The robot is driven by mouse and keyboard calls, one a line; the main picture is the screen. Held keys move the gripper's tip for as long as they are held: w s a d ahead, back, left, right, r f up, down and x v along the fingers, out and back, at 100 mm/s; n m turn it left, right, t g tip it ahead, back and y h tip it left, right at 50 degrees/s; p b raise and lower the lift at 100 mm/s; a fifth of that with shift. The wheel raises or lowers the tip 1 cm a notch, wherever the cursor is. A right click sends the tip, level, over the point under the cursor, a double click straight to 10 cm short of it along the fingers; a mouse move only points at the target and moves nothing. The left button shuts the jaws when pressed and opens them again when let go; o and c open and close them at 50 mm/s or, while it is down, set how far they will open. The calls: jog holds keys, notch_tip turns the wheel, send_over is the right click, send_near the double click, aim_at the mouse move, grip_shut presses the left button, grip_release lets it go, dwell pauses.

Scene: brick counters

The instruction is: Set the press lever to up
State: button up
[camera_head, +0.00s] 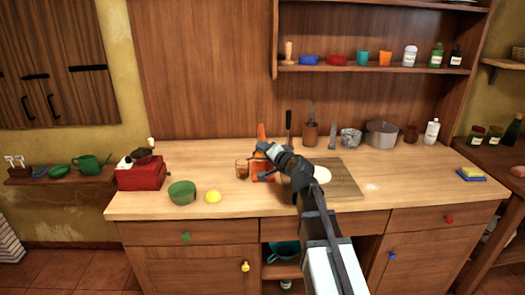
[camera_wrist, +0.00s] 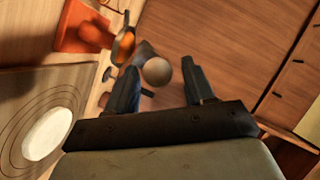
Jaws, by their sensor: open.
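An orange press (camera_head: 261,168) stands on the wooden counter, left of the cutting board, partly hidden behind my gripper (camera_head: 266,149). An orange upright part (camera_head: 261,131) shows above it. In the wrist view, the orange press base (camera_wrist: 80,28) is at the top left, with an orange ring-like part (camera_wrist: 123,46) beside it. A round greyish knob (camera_wrist: 157,72), apparently the lever's end, lies between the two fingers of my gripper (camera_wrist: 159,82) in that view. The fingers are apart, with visible space on both sides of the knob. The lever's angle cannot be told.
A glass (camera_head: 242,170) stands just left of the press. The cutting board (camera_head: 345,182) with a white round item (camera_head: 322,174) is to the right. A lemon (camera_head: 212,196), green bowl (camera_head: 182,192) and red box-like appliance (camera_head: 142,176) are further left.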

jog(key=shift+x, duration=2.05)
jog(key=shift+c, duration=0.3)
grip_shut()
